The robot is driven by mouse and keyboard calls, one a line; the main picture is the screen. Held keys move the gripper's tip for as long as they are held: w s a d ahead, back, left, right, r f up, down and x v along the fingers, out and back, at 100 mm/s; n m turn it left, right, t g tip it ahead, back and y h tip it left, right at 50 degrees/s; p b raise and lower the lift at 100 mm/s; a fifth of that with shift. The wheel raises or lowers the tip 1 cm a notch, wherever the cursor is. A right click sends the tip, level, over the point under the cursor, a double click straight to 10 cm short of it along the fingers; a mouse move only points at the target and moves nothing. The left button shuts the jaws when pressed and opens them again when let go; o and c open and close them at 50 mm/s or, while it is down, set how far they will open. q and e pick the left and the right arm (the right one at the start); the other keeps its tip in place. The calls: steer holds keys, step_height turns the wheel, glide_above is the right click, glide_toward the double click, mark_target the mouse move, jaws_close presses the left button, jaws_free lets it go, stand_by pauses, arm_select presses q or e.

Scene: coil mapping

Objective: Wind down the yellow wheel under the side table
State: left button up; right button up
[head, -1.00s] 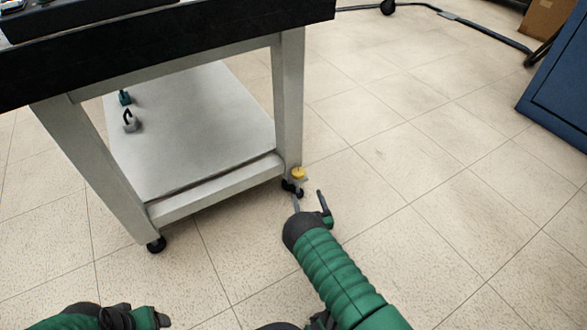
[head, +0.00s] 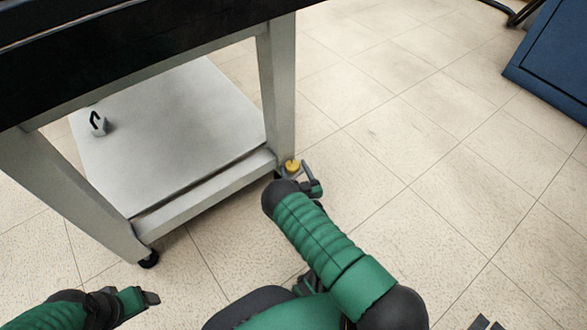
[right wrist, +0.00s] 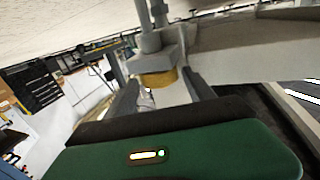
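The yellow wheel (head: 292,166) sits low at the foot of the side table's (head: 277,90) near right leg. In the right wrist view the yellow wheel (right wrist: 157,79) shows below a grey fitting and rod. My right gripper (head: 294,174) is at the wheel, partly hidden by its own wrist. In the right wrist view my right gripper (right wrist: 160,84) is open, with one finger on each side of the wheel; a gap seems to remain, and contact is unclear. My left gripper (head: 146,297) is low at the left, away from the table; its fingers are not clearly shown.
A black caster (head: 149,259) stands under the table's near left leg. A grey weight with a black hook (head: 98,123) stands on the lower shelf (head: 180,140). A blue cabinet (head: 555,65) is at the upper right. The tiled floor right of the table is clear.

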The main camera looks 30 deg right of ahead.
steer(key=c, duration=1.1)
steer(key=shift+a+r+m+h+p, duration=0.2)
steer(key=shift+m+h+p, duration=0.25)
steer(key=shift+m+h, duration=0.35)
steer(key=m+g+h, duration=0.1)
steer(key=h, duration=0.2)
steer(key=shift+a+f+m+g, duration=0.1)
steer(key=shift+f+m+g, duration=0.1)
steer(key=shift+m+g, duration=0.2)
steer(key=o, duration=1.4)
steer(key=shift+w, duration=0.1)
